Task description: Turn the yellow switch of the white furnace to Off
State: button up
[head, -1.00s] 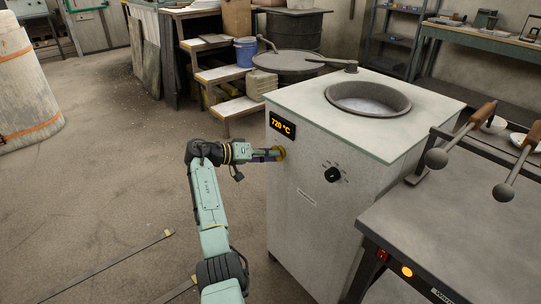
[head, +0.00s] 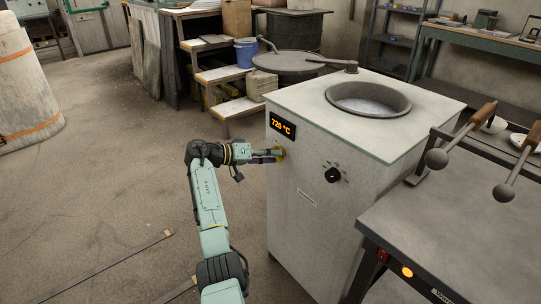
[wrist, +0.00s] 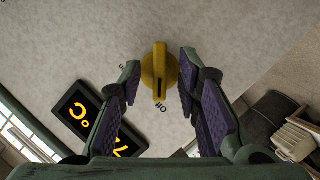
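The yellow switch (head: 281,154) is on the front of the white furnace (head: 310,235), below the 720 °C display. In the wrist view the yellow switch (wrist: 159,68) shows whole, its dark mark pointing at the "Off" label (wrist: 160,107); the "On" label (wrist: 123,68) is to the upper left. My gripper (wrist: 160,63) is open, with one finger on each side of the switch and a visible gap to both. In the head view my gripper (head: 272,155) is right at the furnace front and partly hides the switch.
A black knob (head: 332,175) is on the furnace front to the right. The bench (head: 450,230) with ladles stands at the right. Wooden steps (head: 228,108) are behind the furnace. The floor to the left is mostly clear.

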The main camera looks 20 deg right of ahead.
jog(key=v, duration=1.2)
